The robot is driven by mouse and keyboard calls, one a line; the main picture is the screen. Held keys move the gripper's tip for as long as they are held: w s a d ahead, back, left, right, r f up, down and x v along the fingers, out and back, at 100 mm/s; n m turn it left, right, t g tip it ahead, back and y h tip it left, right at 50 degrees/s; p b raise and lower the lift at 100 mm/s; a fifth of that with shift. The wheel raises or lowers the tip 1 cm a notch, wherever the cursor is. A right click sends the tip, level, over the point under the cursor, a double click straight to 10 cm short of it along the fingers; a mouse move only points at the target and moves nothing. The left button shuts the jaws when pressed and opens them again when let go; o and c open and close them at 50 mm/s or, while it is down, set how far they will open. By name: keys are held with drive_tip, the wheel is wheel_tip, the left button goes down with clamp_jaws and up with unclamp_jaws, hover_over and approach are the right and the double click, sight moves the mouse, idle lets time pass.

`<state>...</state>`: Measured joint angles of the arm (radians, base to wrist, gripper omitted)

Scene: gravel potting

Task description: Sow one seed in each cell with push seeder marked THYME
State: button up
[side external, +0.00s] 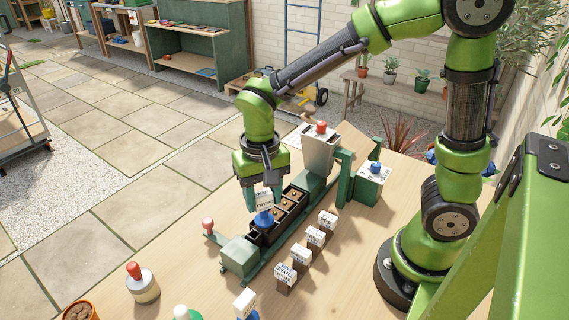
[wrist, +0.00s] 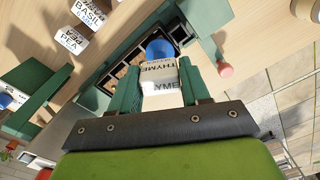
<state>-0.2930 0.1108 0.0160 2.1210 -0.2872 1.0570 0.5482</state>
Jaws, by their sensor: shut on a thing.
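The push seeder marked THYME (wrist: 160,68) is a white block with a blue lower end. My gripper (wrist: 155,90) is shut on it. In the side view the seeder (side external: 264,199) hangs from my gripper (side external: 262,184), blue end down, over the near end of the dark cell tray (side external: 303,192). Whether the blue end touches the tray is unclear. The cells (wrist: 124,68) hold dark soil with small tan spots in several of them; I cannot tell if these are seeds. The cell under the seeder is hidden.
The tray sits in a green frame with a block (side external: 240,257) at its near end and a red-knobbed hopper (side external: 320,150) at its far end. Several labelled white blocks (side external: 315,237) line its right side. A red-topped jar (side external: 143,284) stands front left.

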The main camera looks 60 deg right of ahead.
drive_tip(key=shift+f, duration=0.5)
idle(0.6)
drive_tip(key=shift+r, duration=1.55)
drive_tip(key=shift+a, duration=0.1)
